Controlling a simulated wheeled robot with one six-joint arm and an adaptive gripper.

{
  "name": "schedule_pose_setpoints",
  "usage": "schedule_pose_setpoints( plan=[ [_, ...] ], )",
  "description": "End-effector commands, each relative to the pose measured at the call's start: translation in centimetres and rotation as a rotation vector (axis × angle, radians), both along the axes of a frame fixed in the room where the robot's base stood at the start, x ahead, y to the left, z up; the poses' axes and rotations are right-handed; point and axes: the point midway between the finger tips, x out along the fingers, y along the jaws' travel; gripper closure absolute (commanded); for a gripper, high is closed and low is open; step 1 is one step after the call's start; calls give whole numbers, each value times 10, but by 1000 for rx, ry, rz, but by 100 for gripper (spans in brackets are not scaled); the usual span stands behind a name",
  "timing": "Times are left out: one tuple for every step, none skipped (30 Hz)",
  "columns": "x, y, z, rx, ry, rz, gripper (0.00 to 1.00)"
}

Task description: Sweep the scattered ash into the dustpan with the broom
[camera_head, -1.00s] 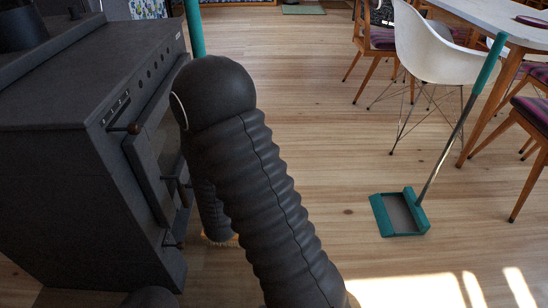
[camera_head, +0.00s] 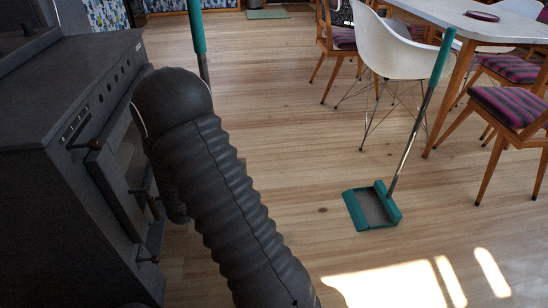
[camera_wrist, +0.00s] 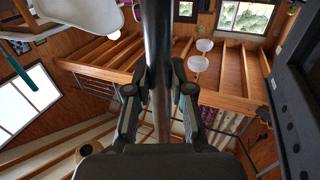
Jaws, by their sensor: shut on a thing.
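The broom's upright pole (camera_head: 198,35) has a teal upper part and a grey shaft, and rises behind my dark arm in the head view. My gripper (camera_wrist: 159,100) is shut on this pole, which shows dark in the wrist view (camera_wrist: 157,45). The arm hides my gripper and the broom's lower end in the head view. The teal dustpan (camera_head: 352,210) with a grey inside stands on the floor to the right of my arm, apart from the broom. Its long handle (camera_head: 441,60) leans up to the right. I cannot make out any ash.
A dark stove (camera_head: 60,200) with protruding door handles stands close on the left. A white shell chair (camera_head: 395,45), a table (camera_head: 470,25) and striped-seat chairs (camera_head: 510,105) stand at the right. The wooden floor (camera_head: 280,120) between is clear.

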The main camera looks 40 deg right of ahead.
Motion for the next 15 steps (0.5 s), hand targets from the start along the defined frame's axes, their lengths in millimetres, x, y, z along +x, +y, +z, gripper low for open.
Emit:
schedule_pose_setpoints(
  plan=[
    [-4,-19,1,-1,-3,-77,100],
    [-7,-29,0,-1,-3,-124,100],
    [-13,-42,0,0,-3,-188,100],
    [-17,-51,-1,0,-2,-236,100],
    [-21,-60,-2,-1,-3,-283,100],
    [-28,-72,-3,-2,-2,-346,100],
    [-33,-80,-4,-1,-3,-393,100],
    [-38,-88,-6,-2,-2,-438,100],
    [-45,-98,-7,-2,-1,-497,100],
    [-50,-104,-9,-2,-2,-539,100],
    [-55,-110,-10,-2,-1,-581,100],
    [-61,-117,-13,-3,0,-633,100],
    [-66,-122,-14,-2,-1,-669,100],
    [-70,-126,-16,-4,-1,-704,100],
    [-76,-131,-18,-2,-1,-746,100]
  ],
)
